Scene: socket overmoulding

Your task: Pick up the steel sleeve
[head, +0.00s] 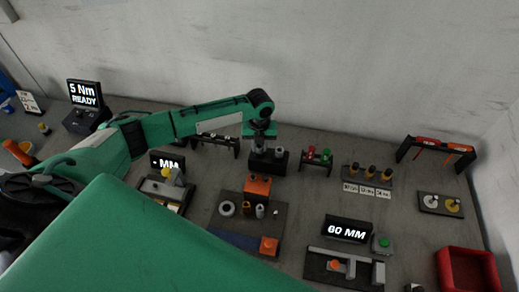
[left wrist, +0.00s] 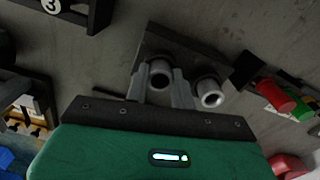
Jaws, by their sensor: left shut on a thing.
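My left gripper (head: 260,142) points down over a dark block (head: 268,165) near the back wall. The left wrist view shows its fingers (left wrist: 165,92) shut around a grey steel sleeve (left wrist: 160,72) with an open bore. That sleeve is at the dark block (left wrist: 150,42); I cannot tell whether it is still seated or lifted a little. A second steel sleeve (left wrist: 208,94) stands in the block beside the fingers and also shows in the head view (head: 280,150). The right gripper is not in view.
A rack with red and green pieces (head: 317,156) stands just right of the block. A low black rack (head: 222,140) stands left of it. In front is a station with an orange block (head: 258,186). A red bin (head: 467,270) sits at the right front.

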